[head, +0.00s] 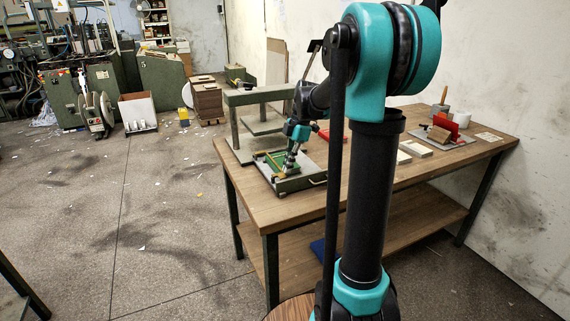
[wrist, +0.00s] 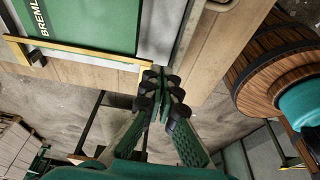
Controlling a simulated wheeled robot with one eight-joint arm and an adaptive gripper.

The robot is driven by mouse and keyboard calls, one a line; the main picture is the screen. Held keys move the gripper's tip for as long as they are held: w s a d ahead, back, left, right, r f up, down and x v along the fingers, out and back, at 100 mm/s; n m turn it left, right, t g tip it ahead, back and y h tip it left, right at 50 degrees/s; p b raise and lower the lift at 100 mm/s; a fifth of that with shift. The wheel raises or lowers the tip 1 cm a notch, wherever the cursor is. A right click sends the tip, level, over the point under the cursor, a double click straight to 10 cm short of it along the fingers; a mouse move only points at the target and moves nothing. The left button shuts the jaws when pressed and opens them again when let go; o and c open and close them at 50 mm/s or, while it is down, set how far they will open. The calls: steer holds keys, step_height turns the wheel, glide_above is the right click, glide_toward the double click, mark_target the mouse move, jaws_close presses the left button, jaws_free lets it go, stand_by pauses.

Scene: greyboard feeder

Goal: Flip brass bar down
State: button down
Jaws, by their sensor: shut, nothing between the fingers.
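In the head view my gripper (head: 287,174) points down over the feeder tray (head: 291,186) on the wooden table. There the bar is too small and too covered to make out clearly.
A grey-green stand (head: 258,98) rises behind the feeder. White blocks (head: 414,148) and a red holder (head: 446,124) stand farther right on the table (head: 242,193). A round wooden top (wrist: 280,75) shows right in the wrist view. The table's front left is clear.

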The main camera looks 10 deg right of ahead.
steer(key=shift+w+d+f, duration=0.1)
steer(key=shift+d+f, duration=0.3)
steer(key=shift+f, duration=0.2)
steer(key=shift+f, duration=0.1)
stand_by(0.5)
